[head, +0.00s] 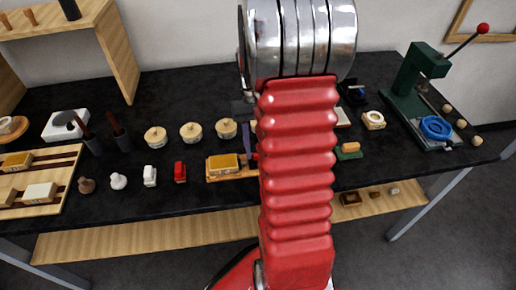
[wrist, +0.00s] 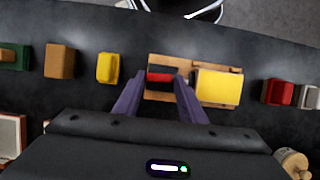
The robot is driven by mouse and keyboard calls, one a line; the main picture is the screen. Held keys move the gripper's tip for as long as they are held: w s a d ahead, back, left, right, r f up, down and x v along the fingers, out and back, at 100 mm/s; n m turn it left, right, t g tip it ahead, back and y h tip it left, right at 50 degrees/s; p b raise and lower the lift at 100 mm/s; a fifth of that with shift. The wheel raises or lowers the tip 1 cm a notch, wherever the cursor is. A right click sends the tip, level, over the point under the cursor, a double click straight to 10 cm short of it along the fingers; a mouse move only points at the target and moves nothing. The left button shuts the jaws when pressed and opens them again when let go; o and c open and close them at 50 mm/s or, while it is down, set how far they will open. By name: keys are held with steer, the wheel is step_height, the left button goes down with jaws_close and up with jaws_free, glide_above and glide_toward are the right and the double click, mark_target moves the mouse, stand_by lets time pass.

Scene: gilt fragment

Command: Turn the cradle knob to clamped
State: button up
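The cradle is a wooden base (head: 245,176) holding a gold-yellow block (head: 223,163), left of my arm in the head view. In the wrist view the base (wrist: 187,64) shows with the yellow block (wrist: 219,87) on its right half. A red and black part (wrist: 161,77) sits on its left half; I cannot tell surely whether it is the knob or its markings. My gripper (wrist: 157,82) has its two purple fingers apart, one on each side of this part. Contact cannot be judged. In the head view my red arm hides most of the gripper.
In the wrist view, a small yellow block (wrist: 107,67) and a brown block (wrist: 60,61) lie left of the cradle; a red object (wrist: 278,92) is to the right. Round lidded pots (head: 191,132) stand behind the cradle. A green press (head: 412,85) stands at the far right.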

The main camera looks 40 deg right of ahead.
steer(key=o, duration=0.4)
steer(key=shift+s, duration=0.15)
steer(key=shift+c, duration=0.2)
steer(key=v, duration=1.3)
steer(key=shift+w+r, duration=0.2)
steer(key=shift+r, duration=0.1)
